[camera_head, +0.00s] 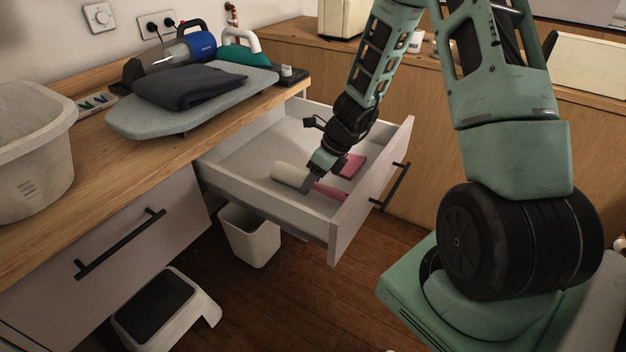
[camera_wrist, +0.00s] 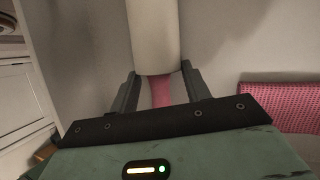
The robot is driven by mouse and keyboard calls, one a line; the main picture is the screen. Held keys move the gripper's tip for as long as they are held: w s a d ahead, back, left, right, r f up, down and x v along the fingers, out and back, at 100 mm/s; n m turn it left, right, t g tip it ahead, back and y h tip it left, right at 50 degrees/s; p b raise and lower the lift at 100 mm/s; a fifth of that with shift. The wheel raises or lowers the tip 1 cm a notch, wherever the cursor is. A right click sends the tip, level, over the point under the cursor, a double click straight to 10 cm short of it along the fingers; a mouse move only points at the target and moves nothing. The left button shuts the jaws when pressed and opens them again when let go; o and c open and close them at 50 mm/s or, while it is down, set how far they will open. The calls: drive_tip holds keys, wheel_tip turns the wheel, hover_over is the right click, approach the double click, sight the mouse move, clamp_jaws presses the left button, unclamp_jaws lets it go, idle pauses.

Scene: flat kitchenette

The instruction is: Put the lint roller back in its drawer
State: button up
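The lint roller has a white cylinder (camera_head: 289,174) and a pink handle (camera_head: 331,192). It lies in the open drawer (camera_head: 238,181), near the front. My gripper (camera_head: 308,184) is low inside the drawer, over the roller where cylinder and handle meet. In the wrist view, the white cylinder (camera_wrist: 154,35) runs up from between the fingertips of my gripper (camera_wrist: 158,82). The pink handle (camera_wrist: 160,91) lies between the two fingers with gaps on both sides, so the gripper looks open. Part of the handle is hidden behind the gripper body.
A pink patterned item (camera_head: 351,165) lies in the drawer beside my gripper; it also shows in the wrist view (camera_wrist: 285,97). An ironing board with dark cloth (camera_head: 191,86) stands on the counter. A white bin (camera_head: 250,237) and a step stool (camera_head: 166,312) stand on the floor.

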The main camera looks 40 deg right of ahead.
drive_tip(key=shift+o, duration=0.5)
drive_tip(key=shift+r, duration=0.1)
drive_tip(key=shift+d+r+p, duration=0.2)
drive_tip(key=shift+r+p, duration=0.1)
drive_tip(key=shift+r, duration=0.05)
drive_tip(key=p+v, duration=0.3)
drive_tip(key=v, duration=0.8)
drive_tip(key=s+a+r+n+g, duration=0.2)
drive_tip(key=s+a+r+n, duration=0.15)
drive_tip(key=a+n, duration=0.6)
drive_tip(key=s+a+r+n+g, duration=0.1)
drive_tip(key=s+a+r+n, duration=0.25)
drive_tip(key=a+n, duration=0.65)
drive_tip(key=s+a+r+n+h, duration=0.1)
drive_tip(key=s+a+n, duration=0.3)
drive_tip(key=s+n, duration=0.3)
drive_tip(key=s+a+r+n+h, duration=0.2)
drive_tip(key=s+a+n, duration=0.3)
drive_tip(key=n, duration=0.7)
drive_tip(key=shift+s+h, duration=0.3)
drive_tip(key=shift+s, duration=0.9)
drive_tip(key=shift+a, duration=0.1)
